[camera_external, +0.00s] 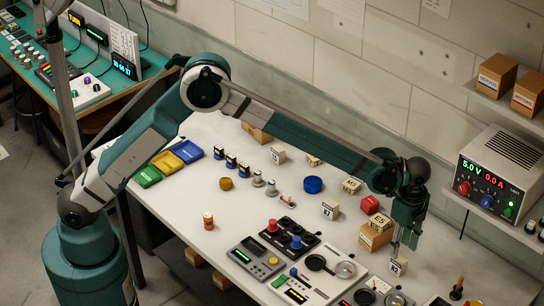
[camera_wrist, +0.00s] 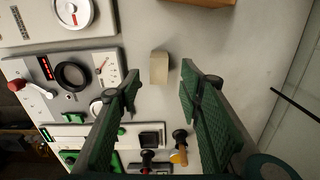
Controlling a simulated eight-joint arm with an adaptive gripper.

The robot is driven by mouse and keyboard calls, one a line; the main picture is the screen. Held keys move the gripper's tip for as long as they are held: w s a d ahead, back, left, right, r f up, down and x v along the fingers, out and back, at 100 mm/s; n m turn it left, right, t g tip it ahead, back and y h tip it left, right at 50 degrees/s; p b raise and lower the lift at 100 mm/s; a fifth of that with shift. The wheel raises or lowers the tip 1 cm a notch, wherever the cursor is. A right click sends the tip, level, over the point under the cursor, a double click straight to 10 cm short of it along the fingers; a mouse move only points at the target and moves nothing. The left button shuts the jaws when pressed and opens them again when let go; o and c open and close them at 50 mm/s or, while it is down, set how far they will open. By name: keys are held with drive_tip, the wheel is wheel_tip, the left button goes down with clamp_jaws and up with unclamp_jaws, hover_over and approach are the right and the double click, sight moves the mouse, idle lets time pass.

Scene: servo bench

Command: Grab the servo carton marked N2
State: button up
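Several small beige cartons with dark markings lie about the white bench. One carton (camera_external: 396,266) stands directly below my gripper (camera_external: 404,244) at the right; its marking is too small to read surely. In the wrist view a plain beige carton (camera_wrist: 158,68) lies ahead of the gap between the fingertips, and no marking shows on its visible face. My gripper (camera_wrist: 160,80) is open and empty, its green fingers on either side of that carton's line. Other marked cartons stand at the middle (camera_external: 330,210), farther back (camera_external: 278,155) and behind the gripper (camera_external: 379,221); I cannot surely read which is N2.
A brown box (camera_external: 375,238) stands just left of my gripper. Control panels (camera_external: 300,285) fill the bench front. A power supply (camera_external: 500,170) sits on a shelf at the right. Bare bench surface lies right of the carton in the wrist view.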

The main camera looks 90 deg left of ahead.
sight(399, 258)
idle(0.3)
drive_tip(key=shift+f, duration=1.3)
drive_tip(key=shift+s+f, duration=0.1)
drive_tip(key=shift+f, duration=2.5)
drive_tip(key=shift+c, duration=0.5)
drive_tip(key=c, duration=0.9)
